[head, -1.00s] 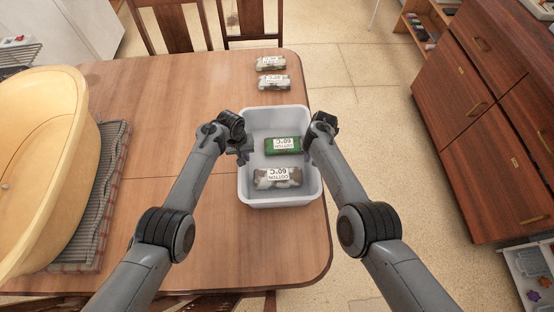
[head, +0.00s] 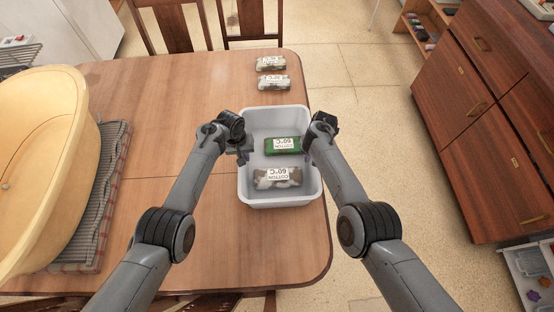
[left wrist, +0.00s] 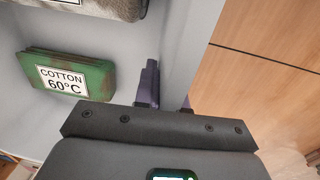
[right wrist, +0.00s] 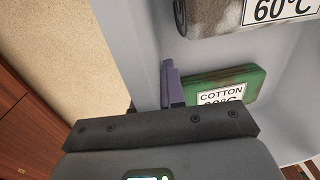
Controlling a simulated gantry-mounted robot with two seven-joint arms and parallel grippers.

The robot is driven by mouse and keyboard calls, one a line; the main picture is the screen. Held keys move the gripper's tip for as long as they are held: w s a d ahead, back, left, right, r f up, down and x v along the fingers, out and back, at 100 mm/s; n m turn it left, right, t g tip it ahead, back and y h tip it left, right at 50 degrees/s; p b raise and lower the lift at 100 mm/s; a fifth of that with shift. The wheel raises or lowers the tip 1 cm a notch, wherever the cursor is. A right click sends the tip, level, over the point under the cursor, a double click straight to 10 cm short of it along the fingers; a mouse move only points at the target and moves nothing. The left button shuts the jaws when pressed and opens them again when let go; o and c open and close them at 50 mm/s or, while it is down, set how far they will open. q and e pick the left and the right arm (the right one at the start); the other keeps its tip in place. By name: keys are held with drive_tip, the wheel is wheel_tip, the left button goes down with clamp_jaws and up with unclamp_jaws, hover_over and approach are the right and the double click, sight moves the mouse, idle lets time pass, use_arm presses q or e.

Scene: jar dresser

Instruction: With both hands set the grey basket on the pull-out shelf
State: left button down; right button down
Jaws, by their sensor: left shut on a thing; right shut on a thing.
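The grey basket (head: 280,201) is at the right edge of the wooden table. It holds a green bundle (head: 283,145) and a grey-brown bundle (head: 278,177), both labelled cotton 60°C. My left gripper (head: 243,152) is shut on the basket's left wall; in the left wrist view its fingers (left wrist: 168,92) straddle that wall. My right gripper (head: 311,146) is shut on the right wall; one finger shows inside the basket in the right wrist view, and the outer one is mostly hidden. I cannot make out the pull-out shelf with certainty.
Two more bundles (head: 271,63) (head: 274,83) lie on the table (head: 170,110) behind the basket. A yellow tub (head: 45,160) stands on a grey rack (head: 105,200) at left. A wooden dresser (head: 480,110) stands at right across open floor (head: 375,130). Chairs (head: 170,25) stand behind.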

use_arm(q)
drive_tip(key=shift+r, duration=0.25)
use_arm(e)
drive_tip(key=shift+r, duration=0.25)
